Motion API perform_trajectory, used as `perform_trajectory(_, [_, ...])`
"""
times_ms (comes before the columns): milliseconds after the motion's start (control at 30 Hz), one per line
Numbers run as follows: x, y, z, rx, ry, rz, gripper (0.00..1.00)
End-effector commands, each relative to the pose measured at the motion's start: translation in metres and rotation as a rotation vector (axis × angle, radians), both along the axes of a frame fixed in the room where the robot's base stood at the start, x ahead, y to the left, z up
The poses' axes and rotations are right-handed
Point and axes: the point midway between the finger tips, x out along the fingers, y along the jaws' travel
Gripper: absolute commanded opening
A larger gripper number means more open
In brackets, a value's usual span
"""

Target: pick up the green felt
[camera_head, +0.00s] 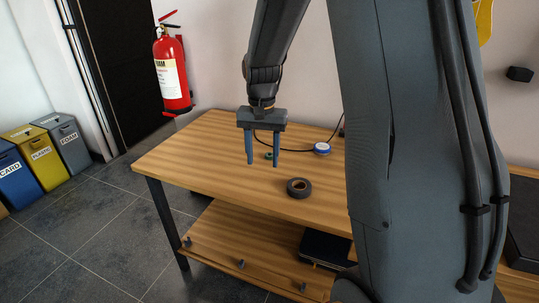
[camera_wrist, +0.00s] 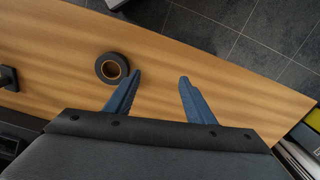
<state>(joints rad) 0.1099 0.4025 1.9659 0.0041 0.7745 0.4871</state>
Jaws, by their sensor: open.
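A small green thing (camera_head: 268,155), which looks like the green felt, lies on the wooden table (camera_head: 210,150). In the head view it shows between the two blue fingers of my gripper (camera_head: 263,165), partly covered by the right finger. How far the fingers are above or in front of it, I cannot tell. My gripper is open, pointing down over the table. In the wrist view the fingers of my gripper (camera_wrist: 160,77) are apart with only bare wood between them. The green felt does not show in the wrist view.
A black tape roll (camera_head: 299,188) lies right of my gripper, and beside one finger in the wrist view (camera_wrist: 112,68). A blue and white roll (camera_head: 322,148) and a dark cable lie near the wall. The table's left part is clear. A fire extinguisher (camera_head: 172,72) hangs behind.

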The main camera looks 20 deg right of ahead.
Motion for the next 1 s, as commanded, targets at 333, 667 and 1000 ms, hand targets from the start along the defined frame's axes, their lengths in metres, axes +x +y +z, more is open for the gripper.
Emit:
perform_trajectory(333, [0.130, -0.068, -0.018, -0.002, 0.003, -0.456, 0.49])
perform_trajectory(667, [0.169, -0.097, -0.033, -0.004, 0.003, -0.640, 0.49])
perform_trajectory(1000, [0.172, -0.096, -0.064, -0.004, 0.003, -0.643, 0.49])
